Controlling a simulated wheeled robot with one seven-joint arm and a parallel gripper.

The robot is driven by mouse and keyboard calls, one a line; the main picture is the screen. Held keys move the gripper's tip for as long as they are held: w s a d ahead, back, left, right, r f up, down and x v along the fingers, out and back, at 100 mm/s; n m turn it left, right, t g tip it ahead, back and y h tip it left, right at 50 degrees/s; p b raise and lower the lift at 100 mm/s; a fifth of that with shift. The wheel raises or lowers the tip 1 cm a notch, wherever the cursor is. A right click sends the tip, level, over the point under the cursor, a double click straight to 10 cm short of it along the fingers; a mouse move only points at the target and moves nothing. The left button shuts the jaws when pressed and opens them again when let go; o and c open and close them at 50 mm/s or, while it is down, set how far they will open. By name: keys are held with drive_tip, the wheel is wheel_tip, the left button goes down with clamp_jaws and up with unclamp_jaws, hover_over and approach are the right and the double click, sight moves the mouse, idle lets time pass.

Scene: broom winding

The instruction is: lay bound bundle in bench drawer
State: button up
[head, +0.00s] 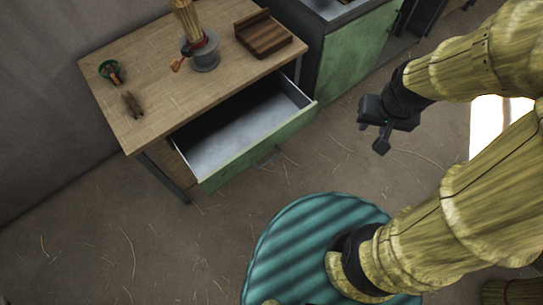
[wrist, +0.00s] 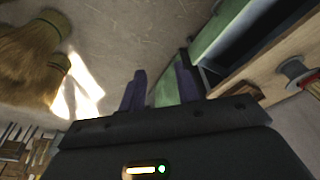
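The bench drawer (head: 245,125) is pulled open under the wooden bench top (head: 165,100); its pale floor shows bare, with the far part in shadow. A straw bundle (head: 184,18) with a red band near its lower end stands upright in a grey round holder (head: 204,52) on the bench; its top is cut off by the picture edge. My gripper (head: 371,137) hangs in the air to the right of the drawer, apart from bench and bundle. In the wrist view its two fingers (wrist: 161,62) stand apart with nothing between them.
A wooden slotted block (head: 263,36), a green cup (head: 110,70) and a small brown item (head: 132,104) are on the bench. A green cabinet (head: 357,50) stands right of it. The wrist view shows straw brooms (wrist: 28,75).

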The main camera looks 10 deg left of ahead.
drive_tip(key=shift+f, duration=0.1)
drive_tip(key=a+f+m+g+y+b, duration=0.2)
drive_tip(key=f+m+g+y+b, duration=0.1)
drive_tip(key=f+m+b, duration=0.9)
drive_tip(key=a+f+m+g+y+b, duration=0.35)
drive_tip(key=f+m+b, duration=0.35)
drive_tip(key=f, duration=0.8)
drive_tip(key=w+a+f+m+t+y+b, duration=0.1)
drive_tip(key=w+f+m+y+b, duration=0.3)
drive_tip(key=f+m+b, duration=0.3)
drive_tip(key=w+a+f+m+t+y+b, duration=0.1)
drive_tip(key=w+f+m+y+b, duration=0.4)
drive_tip(key=f+m, duration=0.4)
drive_tip(key=shift+w+a+f+m+y+b, duration=0.2)
drive_tip(key=shift+m+y+b, duration=0.25)
drive_tip(key=shift+m+b, duration=0.55)
drive_tip(key=shift+a+t, duration=0.15)
drive_tip(key=shift+t, duration=0.1)
